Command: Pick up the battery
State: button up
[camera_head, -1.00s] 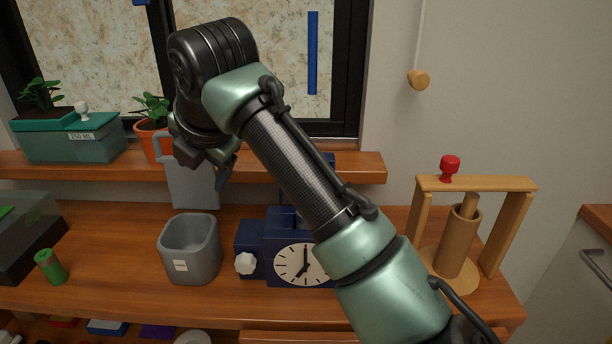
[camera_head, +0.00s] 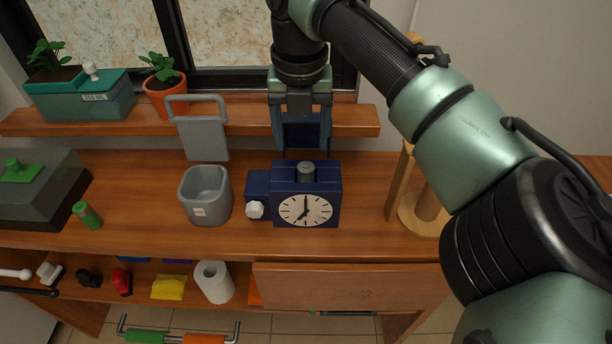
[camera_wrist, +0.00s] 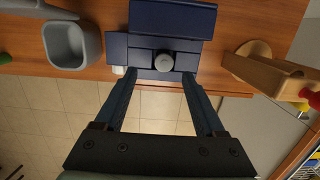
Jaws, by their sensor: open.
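A short grey cylinder (camera_head: 306,171), possibly the battery, stands upright in the top of the blue clock (camera_head: 262,184). It also shows in the wrist view (camera_wrist: 164,62). My gripper (camera_head: 303,152) points down, open and empty, above and behind the grey cylinder in the head view. In the wrist view my fingertips (camera_wrist: 160,74) lie either side of the cylinder's line, apart from it.
A grey bin (camera_head: 206,196) stands left of the clock. A wooden stand (camera_head: 398,190) is at the right, partly hidden by my arm. A shelf with potted plants (camera_head: 162,84) runs behind. Small items, including a white roll (camera_head: 214,282), lie on the lower shelf.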

aim_at(306, 166)
jog(key=shift+w+d+f, duration=0.1)
jog(key=shift+d+f, duration=0.1)
jog(key=shift+f, duration=1.3)
jog(key=shift+w+d+f, duration=0.1)
jog(key=shift+d+f, duration=0.05)
jog(key=shift+f, duration=1.35)
grip_shut()
